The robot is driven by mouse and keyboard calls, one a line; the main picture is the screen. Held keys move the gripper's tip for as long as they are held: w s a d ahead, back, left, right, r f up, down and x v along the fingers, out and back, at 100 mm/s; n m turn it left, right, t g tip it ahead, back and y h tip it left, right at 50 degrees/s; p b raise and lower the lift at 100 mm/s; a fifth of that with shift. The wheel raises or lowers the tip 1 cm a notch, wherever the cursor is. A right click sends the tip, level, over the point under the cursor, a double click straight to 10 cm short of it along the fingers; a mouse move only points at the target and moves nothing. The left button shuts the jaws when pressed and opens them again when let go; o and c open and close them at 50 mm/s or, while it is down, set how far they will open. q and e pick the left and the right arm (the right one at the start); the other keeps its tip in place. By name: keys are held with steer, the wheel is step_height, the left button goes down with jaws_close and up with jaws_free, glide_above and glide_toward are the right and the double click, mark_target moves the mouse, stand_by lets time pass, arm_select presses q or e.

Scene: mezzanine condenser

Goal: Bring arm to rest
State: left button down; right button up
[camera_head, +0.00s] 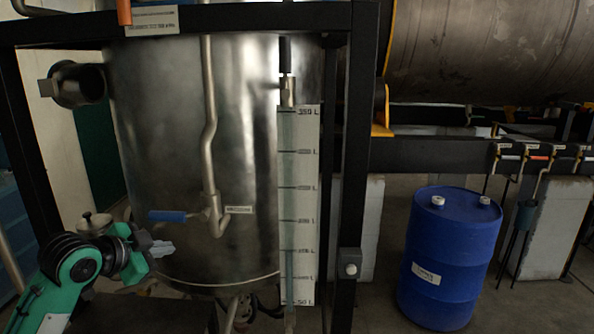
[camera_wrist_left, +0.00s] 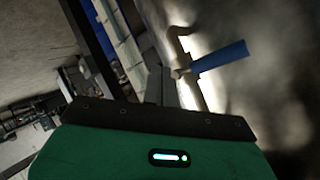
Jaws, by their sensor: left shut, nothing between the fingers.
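My left gripper (camera_head: 161,249) comes in from the lower left on a green and black arm. Its fingers are shut and empty, in front of the lower part of a large steel tank (camera_head: 160,130). A valve with a blue lever (camera_head: 168,217) sits on a pipe down the tank front, a little above the gripper and apart from it. In the left wrist view the blue lever (camera_wrist_left: 218,57) shows at the upper right, beyond the green gripper body (camera_wrist_left: 150,150). My right gripper is not in view.
A black frame (camera_head: 350,170) stands around the tank, with a level gauge scale (camera_head: 305,200) on its right. A blue drum (camera_head: 450,255) stands on the floor to the right. A large horizontal cylinder (camera_head: 490,50) lies behind. Open floor shows around the drum.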

arm_select(q)
steer(key=s+d+f+n+g+y, duration=0.15)
steer(key=s+f, duration=0.25)
steer(key=f, duration=0.4)
steer(key=s+d+f+n+g, duration=0.1)
steer(key=s+d+f, duration=0.1)
steer(key=s+f, duration=0.4)
steer(key=s+d+f+n+g+y, duration=0.1)
steer(key=s+f+n, duration=0.15)
steer(key=f, duration=0.65)
steer(key=s+f+n+g+y, duration=0.15)
steer(key=s+f, duration=0.25)
steer(key=s, duration=0.4)
steer(key=s+d+f+n+g, duration=0.1)
steer(key=s+f+n+g, duration=0.15)
steer(key=s, duration=0.45)
steer(key=s+f+n+g+y, duration=0.1)
steer(key=s+f, duration=0.3)
steer(key=s, duration=0.4)
step_height(320, 180, down, 30)
steer(key=f, duration=0.1)
steer(key=s+a+f+g, duration=0.1)
steer(key=s+f, duration=0.9)
steer(key=s+a+f+g, duration=0.1)
steer(key=s+a+f, duration=0.1)
steer(key=s+f, duration=0.8)
steer(key=shift+s+a, duration=0.25)
